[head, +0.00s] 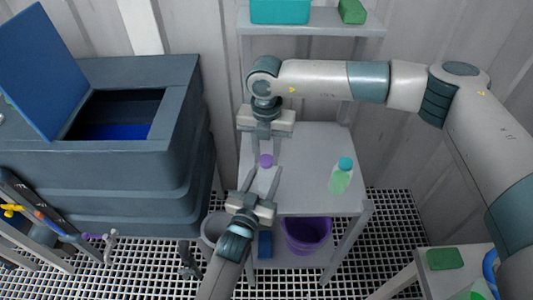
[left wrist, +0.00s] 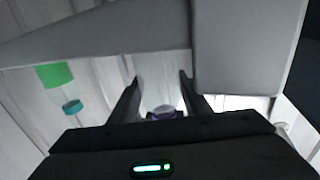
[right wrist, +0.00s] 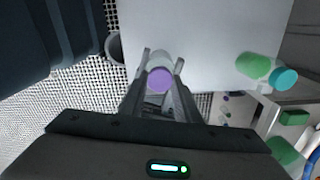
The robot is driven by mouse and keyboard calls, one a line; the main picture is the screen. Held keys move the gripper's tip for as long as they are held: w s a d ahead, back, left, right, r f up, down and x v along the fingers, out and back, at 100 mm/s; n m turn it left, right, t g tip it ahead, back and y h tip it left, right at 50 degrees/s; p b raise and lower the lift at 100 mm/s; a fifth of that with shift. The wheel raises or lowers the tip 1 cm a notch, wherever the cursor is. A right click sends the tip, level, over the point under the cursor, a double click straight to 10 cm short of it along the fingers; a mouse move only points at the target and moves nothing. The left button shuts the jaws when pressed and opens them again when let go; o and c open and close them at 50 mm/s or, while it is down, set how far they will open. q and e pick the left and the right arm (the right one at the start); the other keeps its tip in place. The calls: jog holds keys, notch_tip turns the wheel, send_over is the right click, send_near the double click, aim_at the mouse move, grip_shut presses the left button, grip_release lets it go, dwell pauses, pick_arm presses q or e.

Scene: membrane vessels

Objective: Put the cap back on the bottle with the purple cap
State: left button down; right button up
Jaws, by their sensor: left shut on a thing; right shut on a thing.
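The bottle (head: 263,180) is pale and stands at the front left of the grey table. My left gripper (head: 262,182) comes in from the front and is shut on the bottle. The purple cap (head: 266,160) is at the bottle's top, and my right gripper (head: 266,158) is shut on it from above. In the right wrist view the purple cap (right wrist: 160,80) lies between the fingers, over the pale bottle (right wrist: 160,58). In the left wrist view part of the purple cap (left wrist: 163,110) shows between the fingers. I cannot tell whether the cap is seated or just above the neck.
A green bottle with a teal cap (head: 342,173) stands to the right on the table (head: 310,150). A large dark tank with an open blue lid (head: 40,70) stands at left. A shelf (head: 315,25) is behind.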

jog(key=m, duration=0.7)
jog(key=shift+m, duration=0.3)
jog(key=m, duration=0.8)
jog(key=o, duration=1)
jog(key=shift+r, duration=2.2)
